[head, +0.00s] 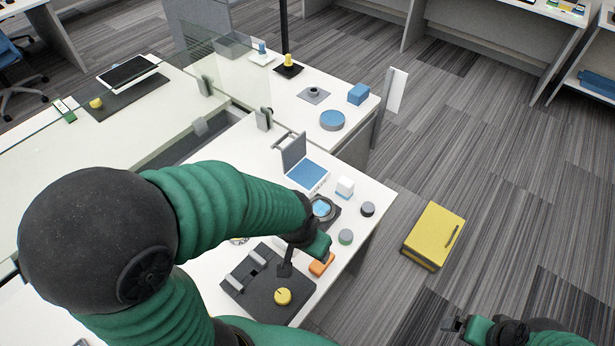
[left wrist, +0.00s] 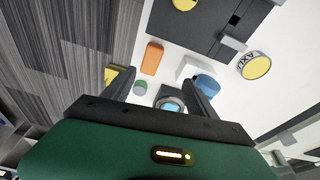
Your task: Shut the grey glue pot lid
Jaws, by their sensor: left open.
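A round grey pot (head: 322,208) with a blue inside stands on a dark square base on the white desk. In the left wrist view the grey pot (left wrist: 170,104) shows between my fingers, partly cut off by the gripper body. I cannot make out its lid clearly. My left gripper (head: 318,246) is above the desk, nearer than the pot, close to an orange block (head: 321,264). In its wrist view the left gripper (left wrist: 160,80) has its fingers apart with nothing held. My right gripper (head: 453,324) is low at the right, over the floor; its fingers are too small to judge.
A blue case with a raised grey lid (head: 293,152), a white block (head: 345,187), a dark round piece (head: 367,209) and a green-topped one (head: 345,237) stand near the pot. A dark mat (head: 240,292) holds a yellow knob (head: 282,296). A yellow box (head: 433,233) lies on the floor.

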